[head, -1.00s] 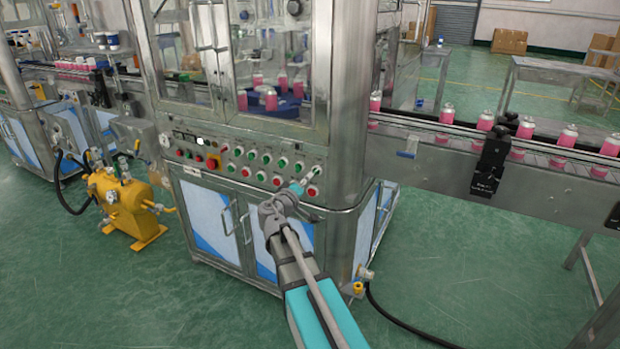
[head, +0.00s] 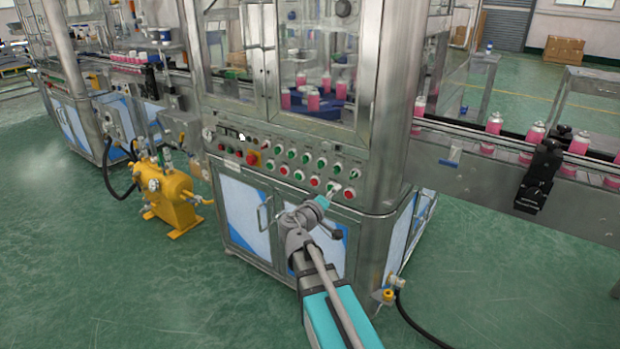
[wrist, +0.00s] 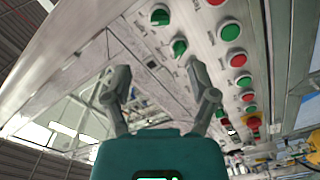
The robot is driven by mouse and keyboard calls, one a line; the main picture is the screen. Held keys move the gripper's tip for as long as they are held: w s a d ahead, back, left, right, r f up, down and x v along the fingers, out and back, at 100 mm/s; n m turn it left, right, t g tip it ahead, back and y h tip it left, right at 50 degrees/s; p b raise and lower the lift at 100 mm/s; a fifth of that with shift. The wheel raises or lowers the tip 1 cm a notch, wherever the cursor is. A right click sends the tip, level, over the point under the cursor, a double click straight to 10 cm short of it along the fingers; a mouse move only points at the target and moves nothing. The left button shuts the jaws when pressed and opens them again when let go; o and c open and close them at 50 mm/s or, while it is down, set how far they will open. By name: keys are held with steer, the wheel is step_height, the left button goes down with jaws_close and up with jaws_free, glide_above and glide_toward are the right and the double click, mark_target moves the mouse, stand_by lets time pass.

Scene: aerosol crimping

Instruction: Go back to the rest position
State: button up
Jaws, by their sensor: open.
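My gripper (wrist: 160,85) is open and empty in the wrist view, its two fingers spread apart. The control panel (wrist: 205,15) with green and red buttons lies beyond and to the right of the fingertips. In the head view my gripper (head: 331,194) is in front of the lower right part of the panel (head: 225,163), close to the red and green buttons there. Whether the fingertips touch the panel cannot be told from this view.
The crimping machine's lower doors (head: 240,212) stand behind my arm. A yellow pump unit (head: 170,193) is on the floor to the left. A conveyor (head: 470,150) with pink cans runs right. A black hose (head: 415,325) lies on the green floor (head: 500,270), which has open room.

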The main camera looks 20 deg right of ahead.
steer(key=s+a+f+m+g+y, duration=0.25)
steer(key=s+f+g+y, duration=0.4)
steer(key=s+f, duration=0.5)
steer(key=s+a+f+n+g+y, duration=0.1)
steer(key=s+a+f+g+y, duration=0.1)
steer(key=s+a+f+y, duration=0.3)
steer(key=s+a+f+g+y, duration=0.1)
steer(key=s+a+g+y, duration=0.15)
steer(key=a, duration=0.35)
step_height(320, 180, up, 22)
steer(key=p, duration=2.2)
steer(key=shift+w+f+p, duration=0.15)
steer(key=shift+w+p, duration=0.2)
steer(key=shift+w, duration=0.05)
